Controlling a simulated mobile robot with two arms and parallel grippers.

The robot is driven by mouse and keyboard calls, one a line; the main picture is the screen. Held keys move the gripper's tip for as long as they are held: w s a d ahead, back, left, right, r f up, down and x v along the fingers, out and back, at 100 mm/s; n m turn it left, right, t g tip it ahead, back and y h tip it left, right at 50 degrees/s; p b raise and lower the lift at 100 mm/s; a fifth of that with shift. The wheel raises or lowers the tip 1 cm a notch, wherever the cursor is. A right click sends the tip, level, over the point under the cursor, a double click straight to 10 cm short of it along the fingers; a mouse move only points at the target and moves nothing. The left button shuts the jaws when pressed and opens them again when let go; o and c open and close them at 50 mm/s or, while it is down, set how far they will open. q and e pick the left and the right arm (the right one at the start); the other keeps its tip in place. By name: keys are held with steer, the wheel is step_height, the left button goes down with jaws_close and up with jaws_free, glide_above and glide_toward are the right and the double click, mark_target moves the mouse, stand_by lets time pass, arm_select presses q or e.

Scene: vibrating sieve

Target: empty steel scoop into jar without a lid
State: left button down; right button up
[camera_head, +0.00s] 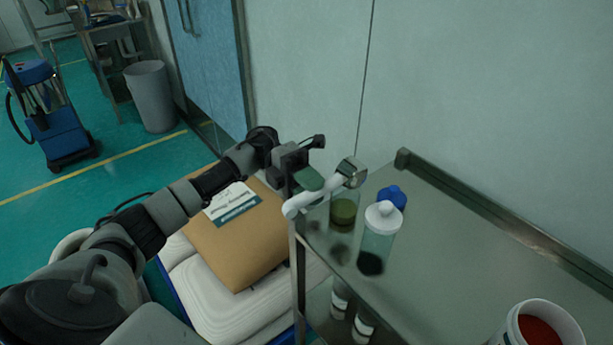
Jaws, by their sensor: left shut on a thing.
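My left arm reaches in from the left, and its gripper (302,178) is over the near left corner of the steel cart. It is shut on the scoop, whose pale handle (305,202) runs up and right to a small steel cup (353,171). The scoop's cup is tilted and sits just above and beside the open glass jar (343,211), which has green-brown contents. I cannot tell what is in the cup. A clear jar with a white lid (379,236) stands to the right, with dark contents at its bottom. My right gripper is out of view.
A blue-topped item (392,196) stands behind the white-lidded jar. A white tub of red material (541,328) is at the lower right. The cart top (455,235) between is clear, with a raised rail (500,217) by the wall. A brown bag (238,245) lies left of the cart.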

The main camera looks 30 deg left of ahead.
arm_select(q)
steer(key=y+p, duration=0.1)
steer(key=d+t+y+p, duration=0.1)
steer(key=y+p, duration=0.1)
steer(key=y, duration=0.1)
steer(key=shift+s+d+r, duration=0.15)
steer(key=shift+d+r, duration=0.2)
steer(key=shift+d, duration=0.05)
steer(key=d+r+t+y+p, duration=0.1)
steer(key=r+t+y+p, duration=0.1)
steer(key=y+p, duration=0.3)
steer(key=s+d+r+t+y+p, duration=0.1)
steer(key=d+r+t+y+p, duration=0.1)
steer(key=r+y+p, duration=0.3)
steer(key=t+y, duration=0.1)
steer(key=y, duration=0.2)
steer(key=shift+s+d+r, duration=0.15)
steer(key=shift+d, duration=0.15)
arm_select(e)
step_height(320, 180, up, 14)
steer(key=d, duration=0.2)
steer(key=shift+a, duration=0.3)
